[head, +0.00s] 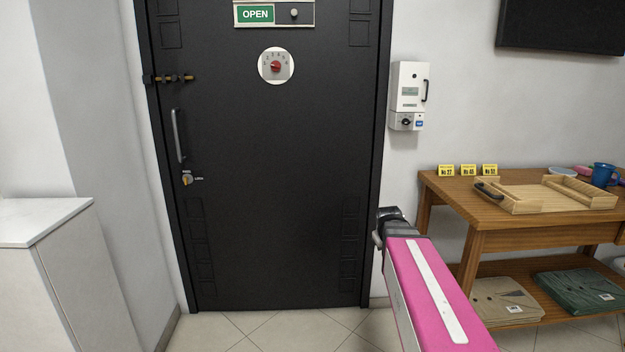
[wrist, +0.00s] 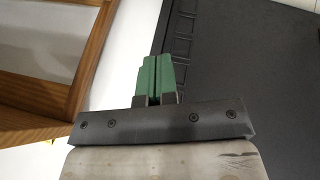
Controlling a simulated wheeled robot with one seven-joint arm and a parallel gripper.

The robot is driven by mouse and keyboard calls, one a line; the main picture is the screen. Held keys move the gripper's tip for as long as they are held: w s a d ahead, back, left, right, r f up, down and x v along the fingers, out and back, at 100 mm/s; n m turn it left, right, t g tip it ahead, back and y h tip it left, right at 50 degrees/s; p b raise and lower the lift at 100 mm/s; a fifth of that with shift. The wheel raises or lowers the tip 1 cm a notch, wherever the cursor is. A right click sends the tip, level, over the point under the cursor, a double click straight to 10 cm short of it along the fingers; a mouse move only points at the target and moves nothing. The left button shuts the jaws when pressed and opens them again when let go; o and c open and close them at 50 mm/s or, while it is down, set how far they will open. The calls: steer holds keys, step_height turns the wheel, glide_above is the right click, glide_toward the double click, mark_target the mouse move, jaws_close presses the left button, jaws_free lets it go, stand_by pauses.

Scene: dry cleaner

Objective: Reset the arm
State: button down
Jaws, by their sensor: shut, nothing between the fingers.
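My arm (head: 432,290) shows at the lower right of the head view, pink with a white stripe, reaching forward toward the dark door. Its far end is dark, and the fingers are hidden there. In the wrist view my gripper (wrist: 158,72) shows two green fingers side by side, shut with nothing between them. It hangs in free air, touching nothing that I can see. In that view the dark door (wrist: 225,60) lies to the right and the wooden table (wrist: 75,75) to the left.
The black door (head: 280,150) is closed, with an OPEN sign (head: 255,14), a dial (head: 275,66), a bolt and a handle. A wall box (head: 409,88) hangs to its right. The wooden table (head: 450,203) holds a tray (head: 520,208); folded clothes lie below. A white cabinet (head: 40,225) stands left.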

steer(key=s+a+f+m+g+y, duration=0.1)
steer(key=s+a+f+g, duration=0.1)
steer(key=s+f, duration=0.5)
steer(key=s+a+f+m+g, duration=0.2)
steer(key=s+a+f, duration=0.3)
steer(key=s, duration=0.3)
steer(key=shift+a+f+g+y, duration=0.35)
steer(key=shift+f+g, duration=0.25)
steer(key=shift+f, duration=0.25)
steer(key=shift+s, duration=0.1)
